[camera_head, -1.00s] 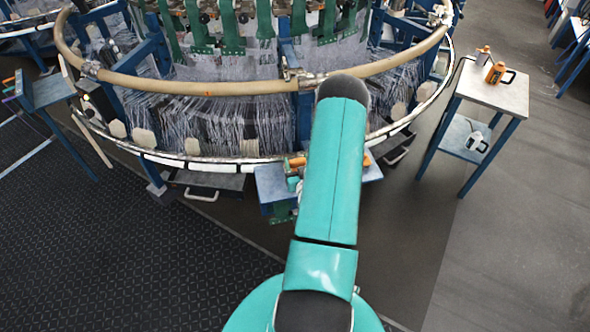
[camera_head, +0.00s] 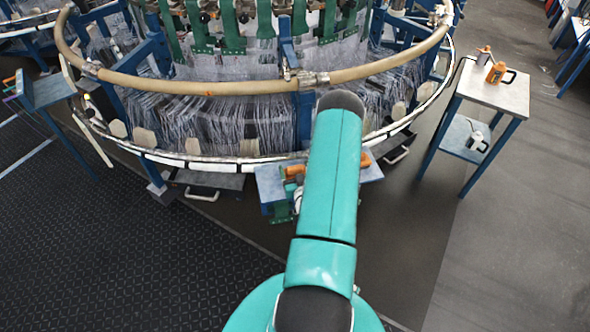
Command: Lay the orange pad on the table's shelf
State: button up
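The table with a shelf stands at the right: a grey table top (camera_head: 512,97) on blue legs with a lower shelf (camera_head: 455,137). An orange item with a dark handle (camera_head: 496,73) stands on the top. Orange pieces show on both sides of my arm at a small blue-grey bench in front of the loom, one on the left (camera_head: 296,170) and one on the right (camera_head: 365,159). I cannot tell which orange item is the pad. My teal arm covers the middle of that bench. My gripper is hidden behind the arm.
A white item with a dark handle (camera_head: 477,141) sits on the shelf. The circular loom (camera_head: 200,88) with its curved rim fills the back. A blue stand (camera_head: 50,90) is at left. Floor between the bench and the table is clear.

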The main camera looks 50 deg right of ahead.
jog(key=shift+r, duration=0.1)
jog(key=v, duration=1.2)
jog(key=shift+r, duration=0.1)
